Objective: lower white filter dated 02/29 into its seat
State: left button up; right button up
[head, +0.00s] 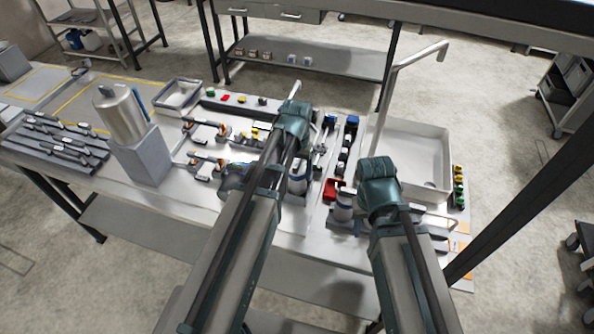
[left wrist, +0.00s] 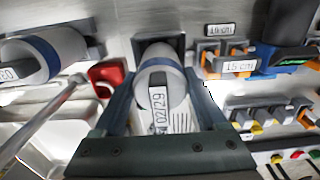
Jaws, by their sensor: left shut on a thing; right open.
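The white filter (left wrist: 165,73) with a blue band and a label reading 02/29 is between the fingers of my left gripper (left wrist: 160,110), which is shut on it. A dark square seat (left wrist: 147,43) shows at the filter's far end; I cannot tell whether they touch.
The second filter, also blue-banded, stands at the left of the wrist view (left wrist: 38,62) beside a red block (left wrist: 108,74). Labelled 15 cm fixtures (left wrist: 225,66) sit at the right. A sink (head: 425,150) with a tall tap is behind my right arm. A metal canister (head: 120,112) stands at the left.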

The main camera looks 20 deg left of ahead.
pick_arm(q)
jog(key=o, duration=1.6)
jog(key=shift+f, duration=0.1)
jog(key=shift+c, duration=0.2)
notch_tip(320, 180, up, 14)
jog(key=p, duration=1.4)
pick_arm(e)
notch_tip(320, 180, up, 14)
pick_arm(q)
jog(key=shift+f, duration=0.2)
pick_arm(e)
jog(key=shift+f, duration=0.25)
pick_arm(q)
jog(key=s+d+f+m+b, duration=0.1)
jog(key=s+d+f+b, duration=0.2)
jog(key=s+f+b, duration=0.1)
jog(key=s+d+f+m+b, duration=0.1)
jog(key=s+d+f+b, duration=0.3)
jog(key=f+b, duration=0.3)
jog(key=s+d+f+m+y+b, duration=0.1)
jog(key=s+d+f+b, duration=0.2)
jog(key=s+f+b, duration=0.3)
jog(key=shift+d, duration=0.2)
pick_arm(e)
notch_tip(320, 180, down, 17)
jog(key=shift+f, duration=0.1)
pick_arm(q)
jog(key=shift+r, duration=0.1)
